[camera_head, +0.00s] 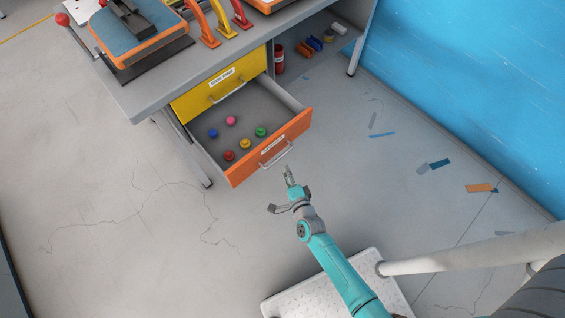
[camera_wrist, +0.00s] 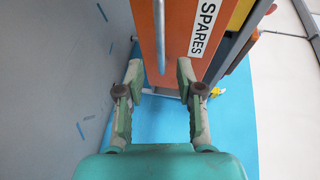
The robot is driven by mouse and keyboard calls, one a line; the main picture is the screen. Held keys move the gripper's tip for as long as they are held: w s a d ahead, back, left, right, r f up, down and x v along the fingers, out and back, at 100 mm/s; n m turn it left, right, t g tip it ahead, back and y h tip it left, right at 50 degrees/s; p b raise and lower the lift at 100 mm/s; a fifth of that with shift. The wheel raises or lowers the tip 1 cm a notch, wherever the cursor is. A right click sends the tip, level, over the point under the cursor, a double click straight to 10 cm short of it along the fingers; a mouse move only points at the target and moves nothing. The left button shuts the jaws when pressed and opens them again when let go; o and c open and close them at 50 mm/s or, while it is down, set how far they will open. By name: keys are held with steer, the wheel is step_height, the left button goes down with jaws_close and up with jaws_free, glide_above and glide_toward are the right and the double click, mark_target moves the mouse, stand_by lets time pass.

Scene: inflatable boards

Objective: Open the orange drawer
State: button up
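The orange drawer (camera_head: 270,148) is pulled well out of the workbench, with several coloured knob-like pieces lying inside. Its front has a metal bar handle (camera_head: 276,155) and a white label that reads SPARES in the wrist view (camera_wrist: 204,28). My gripper (camera_head: 288,170) is just in front of the drawer front, near the right end of the handle, and apart from it. In the wrist view my gripper (camera_wrist: 160,75) is open, with nothing between its fingers. The handle bar (camera_wrist: 160,35) shows ahead, roughly between the fingertips.
A yellow drawer (camera_head: 195,98) above the orange one is shut. The grey bench top (camera_head: 140,95) carries an orange-edged board and coloured clamp-like handles. A red can (camera_head: 279,60) stands on the lower shelf. The floor in front is mostly clear, with scraps at right by the blue wall (camera_head: 470,70).

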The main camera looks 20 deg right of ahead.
steer(key=shift+s+a+r, duration=0.1)
steer(key=shift+s+r, duration=0.1)
steer(key=shift+s, duration=0.9)
steer(key=shift+s+a+r, duration=0.1)
steer(key=shift+s+r, duration=0.1)
steer(key=shift+s, duration=0.9)
steer(key=s+r+n+y, duration=0.1)
steer(key=s+r+n, duration=0.45)
steer(key=s, duration=0.45)
steer(key=s+r+n, duration=0.4)
steer(key=s+r, duration=0.3)
steer(key=s, duration=0.2)
steer(key=s+r+n, duration=0.4)
steer(key=s+r, duration=0.1)
steer(key=r, duration=0.3)
steer(key=s+r+n+g, duration=0.1)
steer(key=s+r+n, duration=0.3)
steer(key=r, duration=0.4)
steer(key=shift+s+d+r+n, duration=0.15)
steer(key=shift+s+r+n, duration=0.2)
steer(key=shift+s, duration=0.35)
